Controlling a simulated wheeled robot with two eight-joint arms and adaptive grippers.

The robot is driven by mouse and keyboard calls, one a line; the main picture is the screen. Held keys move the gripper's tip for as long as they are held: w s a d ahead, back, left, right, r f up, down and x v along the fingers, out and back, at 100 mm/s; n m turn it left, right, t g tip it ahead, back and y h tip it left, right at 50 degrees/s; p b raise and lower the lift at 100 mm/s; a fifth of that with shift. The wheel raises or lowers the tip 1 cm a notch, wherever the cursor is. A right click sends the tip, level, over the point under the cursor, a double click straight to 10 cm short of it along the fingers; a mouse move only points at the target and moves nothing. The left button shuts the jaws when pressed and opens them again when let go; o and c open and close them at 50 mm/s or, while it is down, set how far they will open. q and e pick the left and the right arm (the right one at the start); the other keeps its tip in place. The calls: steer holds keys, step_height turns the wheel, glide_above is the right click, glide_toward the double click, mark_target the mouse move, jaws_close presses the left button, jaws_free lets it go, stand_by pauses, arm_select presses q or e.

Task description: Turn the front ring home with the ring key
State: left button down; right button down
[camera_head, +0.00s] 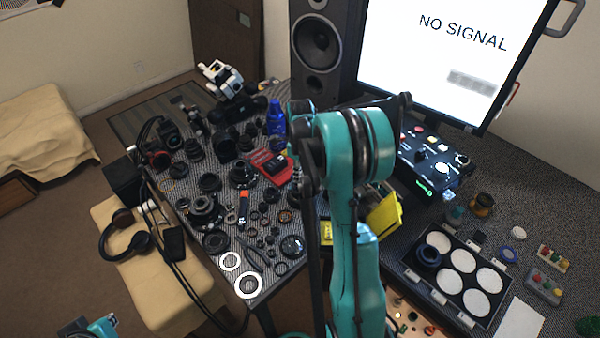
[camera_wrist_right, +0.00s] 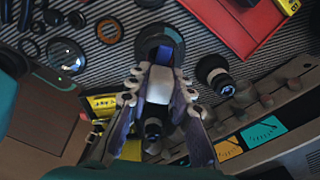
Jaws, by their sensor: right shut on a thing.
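In the right wrist view my right gripper (camera_wrist_right: 160,82) is shut on a pale and blue piece, which looks like the ring key (camera_wrist_right: 168,36). Its far end lies over a dark round part (camera_wrist_right: 197,37) on the striped mat, probably the lens with the front ring. I cannot tell whether the key sits in the ring. In the head view my teal arm hides the right gripper and this spot. A teal and white piece at the bottom left edge is probably my left gripper (camera_head: 88,327); it is cut off and its fingers are unclear.
Many lens parts and rings lie on the striped mat, with white rings (camera_head: 248,284) near its front corner. A red case (camera_head: 271,167) lies behind them. A tray with white round pads (camera_head: 457,256) stands at right. A black speaker (camera_head: 318,50) and a monitor (camera_head: 450,45) stand behind.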

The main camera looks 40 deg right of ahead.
steer(key=n, duration=0.7)
steer(key=shift+r, duration=0.35)
steer(key=n, duration=0.5)
steer(key=shift+r+n+p, duration=0.15)
steer(key=shift+n+p, duration=0.15)
steer(key=shift+p, duration=0.05)
steer(key=shift+s+f+n, duration=0.1)
steer(key=shift+f+n, duration=0.15)
steer(key=shift+n, duration=0.05)
steer(key=shift+f+b, duration=0.95)
steer(key=shift+f, duration=0.2)
steer(key=shift+f+b, duration=0.7)
steer(key=shift+f, duration=0.15)
